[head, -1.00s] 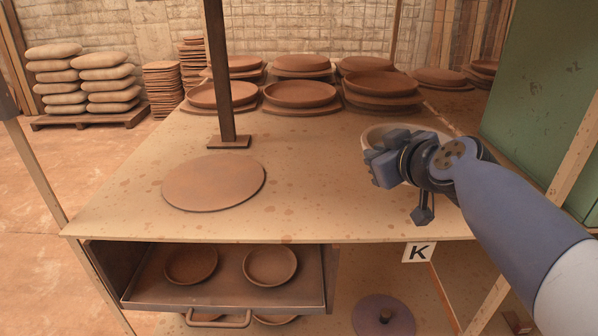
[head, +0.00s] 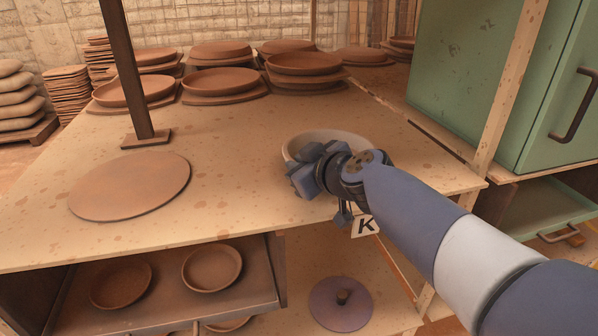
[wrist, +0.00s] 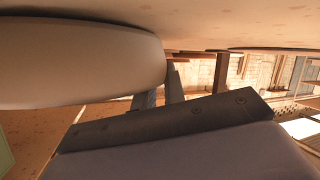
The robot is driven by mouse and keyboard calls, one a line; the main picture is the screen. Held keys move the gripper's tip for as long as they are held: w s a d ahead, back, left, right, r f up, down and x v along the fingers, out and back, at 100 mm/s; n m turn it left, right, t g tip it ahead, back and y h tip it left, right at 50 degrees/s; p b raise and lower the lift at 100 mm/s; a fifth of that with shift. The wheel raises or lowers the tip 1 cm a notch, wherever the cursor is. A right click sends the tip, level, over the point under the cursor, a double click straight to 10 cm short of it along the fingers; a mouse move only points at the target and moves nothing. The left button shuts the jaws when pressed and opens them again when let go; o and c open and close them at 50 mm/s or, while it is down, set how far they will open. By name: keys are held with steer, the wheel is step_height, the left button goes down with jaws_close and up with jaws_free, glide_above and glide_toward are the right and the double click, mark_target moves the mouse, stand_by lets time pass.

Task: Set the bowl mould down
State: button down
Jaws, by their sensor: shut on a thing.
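The bowl mould (head: 326,137) is a pale cream round bowl at the right part of the tabletop, partly hidden behind my gripper. My gripper (head: 303,172) is shut on its near side. In the wrist view, the mould's smooth pale wall (wrist: 80,62) fills the upper left, with the gripper fingers (wrist: 158,98) at its edge. The mould looks about level and close to the tabletop (head: 235,215). I cannot tell whether its base touches the top.
A flat round clay bat (head: 130,186) lies left, near a dark post (head: 130,75). Stacked clay dishes (head: 305,65) stand at the back. A green cabinet (head: 470,70) stands right. A drawer with two bowls is below. The tabletop between bat and mould is clear.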

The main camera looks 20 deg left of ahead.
steer(key=c, duration=1.5)
jaws_free()
steer(key=shift+f, duration=0.1)
steer(key=v, duration=1.2)
steer(key=shift+p, duration=0.4)
